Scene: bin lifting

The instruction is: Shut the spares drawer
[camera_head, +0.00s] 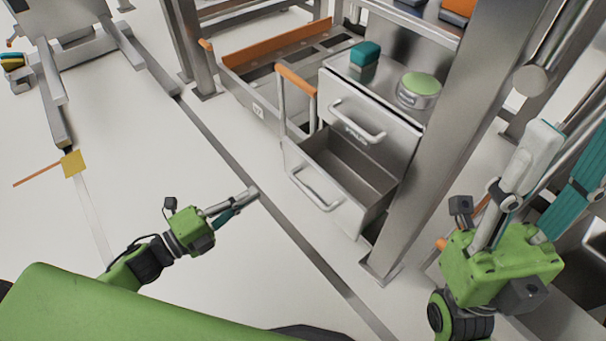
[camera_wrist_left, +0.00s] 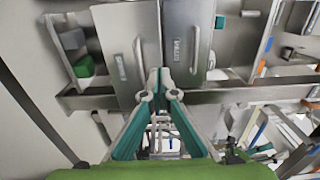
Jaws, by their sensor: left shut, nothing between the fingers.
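The drawer unit (camera_head: 400,133) stands right of centre in the head view. Its lower drawer (camera_head: 318,190) is pulled out and looks empty inside; its front has a pale bar handle (camera_head: 316,191). The upper drawer (camera_head: 372,130) appears shut, with its own handle and a label too small to read. My left gripper (camera_head: 254,193) is shut and empty, left of the open drawer's front and apart from it. In the left wrist view its fingertips (camera_wrist_left: 155,75) meet, with drawer fronts beyond. My right gripper (camera_head: 560,165) appears open at the right, beyond the upright post.
A metal post (camera_head: 430,150) stands just right of the drawers. A teal box (camera_head: 365,53) and a green-topped round tin (camera_head: 420,88) sit on the unit. A cart (camera_head: 250,95) with orange handles stands behind left. The floor left of the drawer is clear.

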